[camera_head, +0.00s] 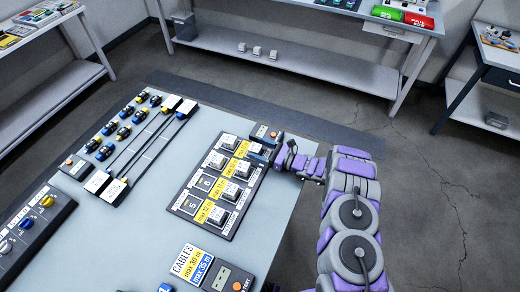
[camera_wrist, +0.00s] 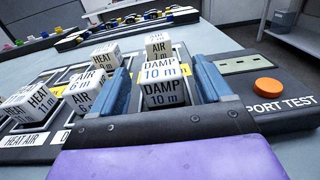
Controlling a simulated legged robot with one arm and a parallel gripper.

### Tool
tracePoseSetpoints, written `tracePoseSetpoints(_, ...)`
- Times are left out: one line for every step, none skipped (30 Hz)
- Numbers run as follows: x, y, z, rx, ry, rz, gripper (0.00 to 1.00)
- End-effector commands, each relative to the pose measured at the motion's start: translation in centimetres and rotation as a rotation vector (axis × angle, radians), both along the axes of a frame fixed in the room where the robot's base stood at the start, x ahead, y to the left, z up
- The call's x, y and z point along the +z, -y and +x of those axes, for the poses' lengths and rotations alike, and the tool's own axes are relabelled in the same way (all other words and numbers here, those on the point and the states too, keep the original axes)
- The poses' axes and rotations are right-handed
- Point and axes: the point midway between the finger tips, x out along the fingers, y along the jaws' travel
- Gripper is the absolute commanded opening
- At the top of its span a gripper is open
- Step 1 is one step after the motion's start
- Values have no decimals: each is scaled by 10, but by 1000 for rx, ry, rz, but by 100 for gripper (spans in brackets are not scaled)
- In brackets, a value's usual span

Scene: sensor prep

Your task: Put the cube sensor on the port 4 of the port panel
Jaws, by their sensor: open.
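My gripper (camera_head: 264,150) is at the far right corner of the port panel (camera_head: 228,229), with its arm reaching in from the right. In the wrist view its blue fingers (camera_wrist: 162,72) are apart, on either side of a white cube marked DAMP 10 m (camera_wrist: 163,92); gaps show beside the cube. Behind it is a cube marked AIR 7 m (camera_wrist: 158,46). Cubes marked HEAT 9 m (camera_wrist: 105,53), AIR 6 m (camera_wrist: 86,92) and HEAT 6 m (camera_wrist: 34,102) are to the left. Two left-column ports (camera_head: 205,183) look empty. I cannot tell which port is number 4.
An orange PORT TEST button (camera_wrist: 266,88) is beside the right finger. A cable board (camera_head: 138,142) is left of the panel; a CABLES sign (camera_head: 190,262) and a button box (camera_head: 228,279) are in front. The right table edge is close to my arm.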

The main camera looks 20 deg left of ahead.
Motion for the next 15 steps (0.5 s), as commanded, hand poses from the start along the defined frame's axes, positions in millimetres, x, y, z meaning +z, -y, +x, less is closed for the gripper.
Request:
tracePoseSetpoints(0, 7, 1, -4, -1, 0, 78)
tracePoseSetpoints(1, 12, 1, -6, -1, 0, 78)
tracePoseSetpoints(1, 18, 0, -6, -2, 0, 78)
tracePoseSetpoints(1, 24, -1, -6, -2, 0, 78)
tracePoseSetpoints(1, 30, -1, -7, -3, 1, 78)
tracePoseSetpoints(1, 38, -2, -6, -3, 0, 78)
tracePoseSetpoints(1, 45, -2, -7, -3, 0, 78)
tracePoseSetpoints(1, 51, -3, -6, -3, -1, 78)
tracePoseSetpoints(1, 59, -4, -7, -3, -1, 78)
tracePoseSetpoints(1, 66, -5, -7, -2, -1, 78)
tracePoseSetpoints(1, 72, -5, -8, -2, -1, 78)
tracePoseSetpoints(0, 79, -6, -7, -2, -1, 78)
tracePoseSetpoints(0, 84, -7, -6, -2, -1, 78)
tracePoseSetpoints(0, 89, -8, -6, -2, -1, 78)
tracePoseSetpoints(0, 95, -8, -5, -2, 0, 78)
